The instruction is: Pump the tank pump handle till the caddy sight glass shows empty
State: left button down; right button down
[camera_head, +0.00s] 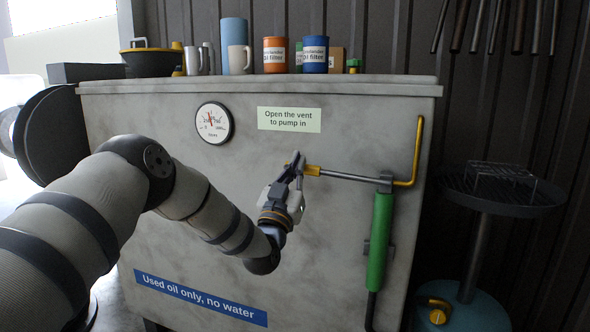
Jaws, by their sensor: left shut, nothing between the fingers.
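The tank pump is on the right of the grey tank's (180,200) front face. It has an upright green cylinder (380,240) and a pump handle (345,176), a grey rod reaching left, nearly level, to a yellow grip. My left gripper (297,163) is at the grip end of the handle, shut with nothing between its fingers. I cannot tell whether the fingers touch the grip. The caddy (468,312) stands right of the tank, with a teal body and a dark pan on a post. I cannot make out its sight glass. My right gripper is out of view.
A round gauge (214,121) and a green sign (289,119) about opening the vent are on the tank face. A yellow pipe (418,145) rises beside the pump. Mugs, filter cans and a pan stand on the tank top (390,87). Tools hang at the upper right.

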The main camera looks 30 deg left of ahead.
pick_arm(q)
jog(key=shift+w+f+n+g+y+b, duration=0.15)
jog(key=shift+f+n+g+y+b, duration=0.15)
jog(key=shift+f+n+y, duration=0.45)
jog(key=shift+w+f+n+g+y+b, duration=0.1)
jog(key=shift+f+n+g+y+b, duration=0.25)
jog(key=shift+f+n, duration=0.6)
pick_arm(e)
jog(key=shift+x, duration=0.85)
pick_arm(q)
jog(key=shift+t, duration=0.25)
